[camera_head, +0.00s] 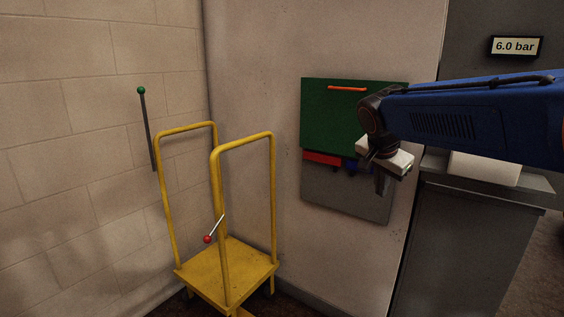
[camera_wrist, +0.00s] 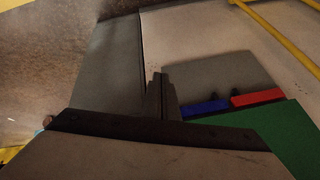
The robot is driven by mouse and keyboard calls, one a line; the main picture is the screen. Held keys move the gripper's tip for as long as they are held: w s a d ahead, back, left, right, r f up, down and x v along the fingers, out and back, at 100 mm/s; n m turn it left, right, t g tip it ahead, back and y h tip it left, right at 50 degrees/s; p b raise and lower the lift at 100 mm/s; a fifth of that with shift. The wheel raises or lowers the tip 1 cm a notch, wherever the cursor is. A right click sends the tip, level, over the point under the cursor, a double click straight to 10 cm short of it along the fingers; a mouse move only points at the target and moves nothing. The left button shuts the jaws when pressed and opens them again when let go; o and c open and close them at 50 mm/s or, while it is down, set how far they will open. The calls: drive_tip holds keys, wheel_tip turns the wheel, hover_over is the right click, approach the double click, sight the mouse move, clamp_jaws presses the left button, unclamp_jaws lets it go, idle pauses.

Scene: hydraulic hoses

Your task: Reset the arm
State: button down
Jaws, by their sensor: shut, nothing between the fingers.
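My blue arm (camera_head: 465,118) reaches in from the right in the head view. My gripper (camera_head: 382,184) hangs at its end, in front of a wall panel, pointing down, with its fingers together and nothing between them. In the wrist view, the shut fingers (camera_wrist: 161,98) show near the middle. The panel has a green upper part (camera_head: 325,115) with an orange-red handle (camera_head: 347,88), and a grey lower part (camera_head: 340,195). A red block (camera_head: 322,158) and a partly hidden blue block (camera_head: 349,164) sit along the green part's lower edge.
A yellow trolley (camera_head: 226,272) with two tall hoops stands left of the panel; a red-knobbed lever (camera_head: 208,238) is at it. A green-knobbed lever (camera_head: 147,125) is by the left wall. A grey cabinet (camera_head: 465,235) stands at right, below a "6.0 bar" display (camera_head: 515,46).

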drive_tip(key=s+d+f+n+y, duration=0.1)
drive_tip(key=s+f+n, duration=0.4)
drive_tip(key=s, duration=0.9)
drive_tip(key=s+f+n+y, duration=0.2)
drive_tip(key=s+f+n, duration=0.3)
drive_tip(key=s+f, duration=0.5)
drive_tip(key=s, duration=0.5)
drive_tip(key=shift+d+f+n, duration=0.35)
drive_tip(key=shift+f+n, duration=0.05)
